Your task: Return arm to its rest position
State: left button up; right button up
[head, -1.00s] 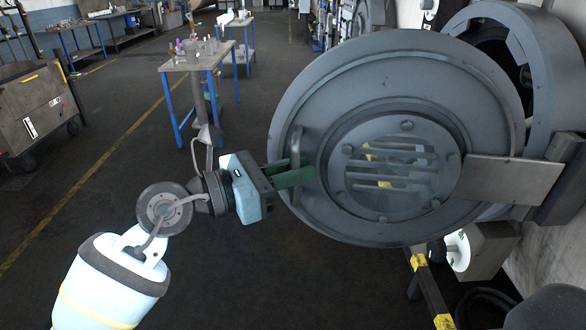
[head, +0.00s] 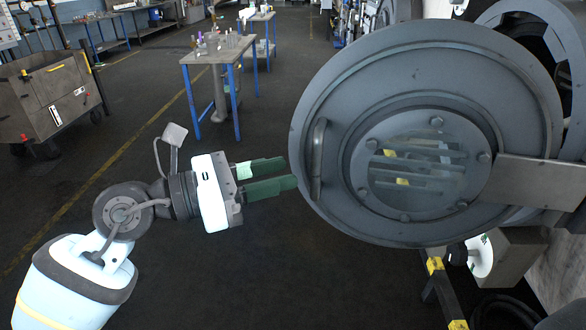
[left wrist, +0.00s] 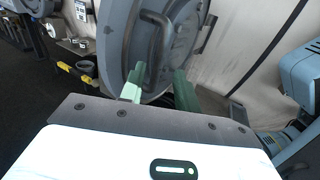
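My left gripper (head: 290,174) is open and empty in the head view, its two green fingers parallel and apart. The fingertips point right at the large round grey door (head: 330,95), just short of its curved handle (head: 317,158). In the left wrist view, the green fingers (left wrist: 157,82) spread apart below the handle (left wrist: 158,45), with nothing seen between them. The door stands swung out from the round machine opening (head: 545,50) behind it. My right gripper is not in view.
A small blue-legged table (head: 188,100) with bottles stands behind my left arm. A grey wheeled cart (head: 45,98) is at the left. A black and yellow rail (head: 445,290) lies below the door. The dark floor between the cart and the door is open.

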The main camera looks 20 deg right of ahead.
pick_arm(q)
jog(key=shift+a, duration=0.3)
